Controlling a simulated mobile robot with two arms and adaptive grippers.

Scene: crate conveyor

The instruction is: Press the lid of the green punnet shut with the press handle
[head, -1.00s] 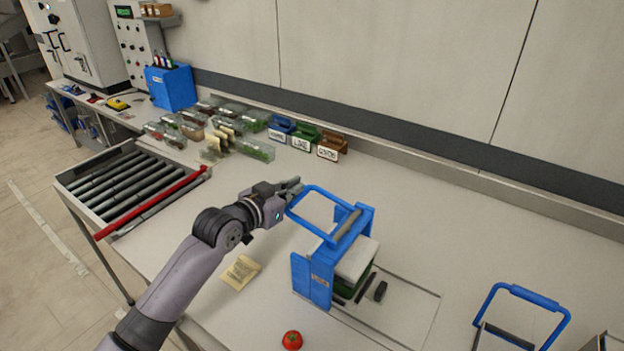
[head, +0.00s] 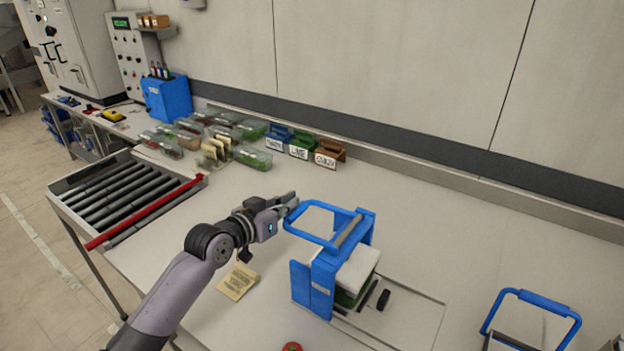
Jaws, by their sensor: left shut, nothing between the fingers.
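The blue press (head: 313,281) stands on the table right of centre. Its looped blue handle (head: 318,206) sticks out to the left at the top. The green punnet (head: 345,298) sits inside the press under a white block (head: 358,268), so its lid is mostly hidden. My left gripper (head: 289,203) is shut and empty, with its fingertips at the left end of the handle loop. I cannot tell whether they touch it. My right gripper is not in view.
A brown paper packet (head: 238,281) and a red tomato (head: 291,347) lie near the front. A roller conveyor (head: 122,196) with a red bar is at the left. Several clear punnets (head: 190,137) and labelled bins (head: 302,145) line the back. A second blue-handled item (head: 538,300) stands at the right.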

